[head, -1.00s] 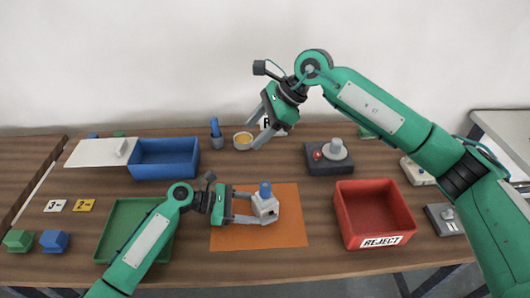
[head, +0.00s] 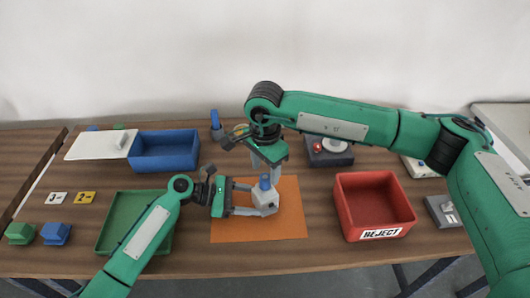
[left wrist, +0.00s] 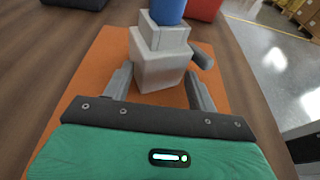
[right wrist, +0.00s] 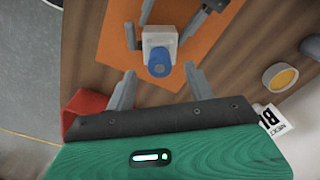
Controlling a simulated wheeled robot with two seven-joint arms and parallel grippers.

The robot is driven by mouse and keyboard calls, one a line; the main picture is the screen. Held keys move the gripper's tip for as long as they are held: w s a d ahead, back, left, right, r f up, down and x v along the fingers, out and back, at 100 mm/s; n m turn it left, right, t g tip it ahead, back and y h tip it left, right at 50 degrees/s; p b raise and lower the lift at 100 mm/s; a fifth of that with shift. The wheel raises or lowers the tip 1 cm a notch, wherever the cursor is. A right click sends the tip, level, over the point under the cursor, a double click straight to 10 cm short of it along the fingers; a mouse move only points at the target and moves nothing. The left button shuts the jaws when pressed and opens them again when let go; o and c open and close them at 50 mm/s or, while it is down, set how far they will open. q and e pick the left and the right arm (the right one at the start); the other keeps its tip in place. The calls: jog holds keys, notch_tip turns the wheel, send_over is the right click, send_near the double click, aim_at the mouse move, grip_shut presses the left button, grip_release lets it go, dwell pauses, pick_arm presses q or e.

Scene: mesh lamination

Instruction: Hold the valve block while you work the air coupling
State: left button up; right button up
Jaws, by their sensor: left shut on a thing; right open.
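The valve block (head: 264,203) is a light grey block on the orange mat (head: 290,222), with the blue air coupling (head: 264,181) upright on its top. My left gripper (head: 258,202) is shut on the block from the left side. The block and coupling also show in the left wrist view (left wrist: 158,60), where the coupling's top is cut off by the frame. My right gripper (head: 268,165) is open and points down just above the coupling. In the right wrist view the coupling (right wrist: 160,63) lies ahead, between the lines of the open fingers (right wrist: 158,85), apart from them.
A red REJECT bin (head: 375,232) stands right of the mat, a green tray (head: 110,222) left, a blue bin (head: 165,150) behind. A dark box with a red button (head: 328,152) is at the back right. A small bowl (right wrist: 280,77) shows in the right wrist view.

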aim_at(265, 176)
jog(key=shift+f, duration=2.2)
grip_shut()
jog(key=shift+r, duration=0.25)
jog(key=shift+r, duration=3.55)
pick_arm(q)
jog(key=o, duration=1.4)
jog(key=shift+o, duration=0.2)
